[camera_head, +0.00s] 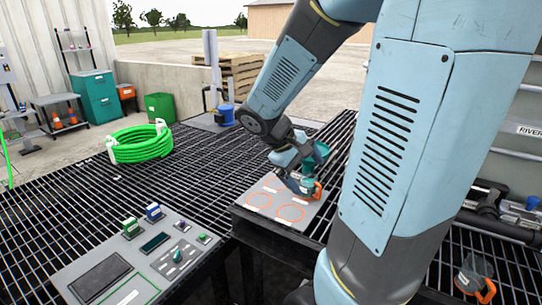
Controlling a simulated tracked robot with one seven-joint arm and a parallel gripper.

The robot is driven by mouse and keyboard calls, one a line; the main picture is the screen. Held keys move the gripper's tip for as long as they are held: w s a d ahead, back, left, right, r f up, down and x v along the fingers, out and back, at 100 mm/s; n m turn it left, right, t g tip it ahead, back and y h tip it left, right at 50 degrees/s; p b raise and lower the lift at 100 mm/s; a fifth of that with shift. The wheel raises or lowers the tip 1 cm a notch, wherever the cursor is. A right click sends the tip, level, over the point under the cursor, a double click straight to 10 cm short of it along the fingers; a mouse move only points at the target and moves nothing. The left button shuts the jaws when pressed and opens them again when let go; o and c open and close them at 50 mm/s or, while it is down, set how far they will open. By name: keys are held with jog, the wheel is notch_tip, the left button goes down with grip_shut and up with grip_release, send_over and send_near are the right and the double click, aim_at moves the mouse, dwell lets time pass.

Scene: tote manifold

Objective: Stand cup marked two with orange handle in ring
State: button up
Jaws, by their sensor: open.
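My gripper (301,182) is low over the board's right rear part. It is open. A cup with an orange handle (318,191) stands at the jaws, mostly hidden by them; I cannot tell whether they touch it or whether it is inside a ring. Another cup with an orange handle (474,279) is at the lower right on the grating. The number marks on the cups are too small to read.
A control panel (140,262) with small green and blue parts lies at the front left. A coiled green hose (140,144) lies on the black grating at the back left. My arm hides much of the right side. The grating between hose and board is clear.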

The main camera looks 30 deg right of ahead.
jog(key=s+a+r+m+t+y, duration=0.3)
jog(key=s+a+r+t+y, duration=0.3)
jog(key=a+r, duration=0.5)
jog(key=shift+s+a+t, duration=0.4)
jog(key=shift+s+a, duration=0.1)
jog(key=shift+a, duration=0.75)
